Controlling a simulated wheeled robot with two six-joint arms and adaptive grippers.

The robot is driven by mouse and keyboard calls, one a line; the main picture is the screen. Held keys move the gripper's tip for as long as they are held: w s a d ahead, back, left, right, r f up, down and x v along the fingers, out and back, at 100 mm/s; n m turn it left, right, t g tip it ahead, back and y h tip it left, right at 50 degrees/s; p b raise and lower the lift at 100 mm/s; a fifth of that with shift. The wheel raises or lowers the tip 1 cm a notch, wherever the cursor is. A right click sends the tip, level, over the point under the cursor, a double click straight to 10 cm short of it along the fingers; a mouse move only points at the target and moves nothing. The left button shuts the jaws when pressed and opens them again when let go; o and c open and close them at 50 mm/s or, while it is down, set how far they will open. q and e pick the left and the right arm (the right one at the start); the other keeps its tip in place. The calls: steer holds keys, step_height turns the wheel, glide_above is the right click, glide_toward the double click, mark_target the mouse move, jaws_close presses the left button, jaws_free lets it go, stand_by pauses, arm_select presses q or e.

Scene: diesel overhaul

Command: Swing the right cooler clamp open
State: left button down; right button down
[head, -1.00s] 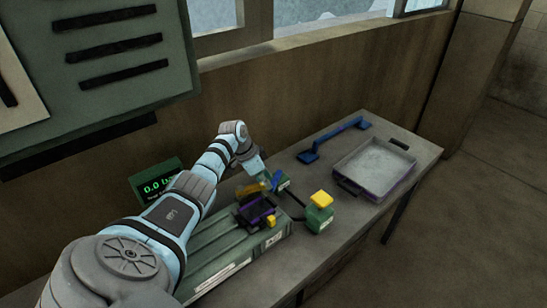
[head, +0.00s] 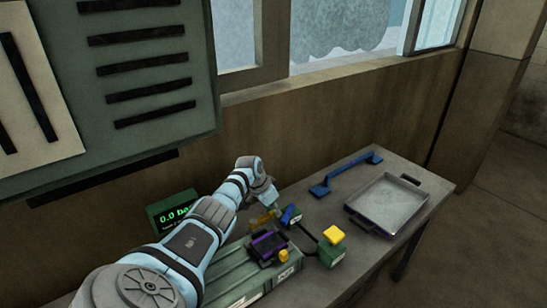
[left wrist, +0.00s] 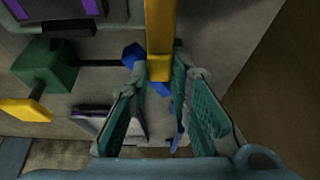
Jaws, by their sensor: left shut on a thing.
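The clamp is a yellow bar (head: 263,217) on the far side of the green cooler block (head: 235,277). In the left wrist view the yellow bar (left wrist: 159,30) comes down from the top edge, its end between my fingertips. My left gripper (left wrist: 160,68) is shut on this bar. In the head view my left gripper (head: 271,201) is at the clamp, its fingers partly unclear. The clamp's pivot is hidden. My right gripper is not in view.
A dark purple-edged part (head: 267,246) and a yellow knob (head: 283,255) sit on the block. A small blue part (head: 291,215) is close to the clamp. To the right are a green box with yellow top (head: 334,236), a blue handle (head: 345,173) and a grey tray (head: 356,217).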

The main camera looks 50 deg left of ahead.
mark_target(262, 217)
arm_select(q)
steer(key=shift+a+r, duration=0.1)
steer(key=c, duration=1.5)
jaws_free()
steer(key=v, duration=1.2)
steer(key=shift+a, duration=0.1)
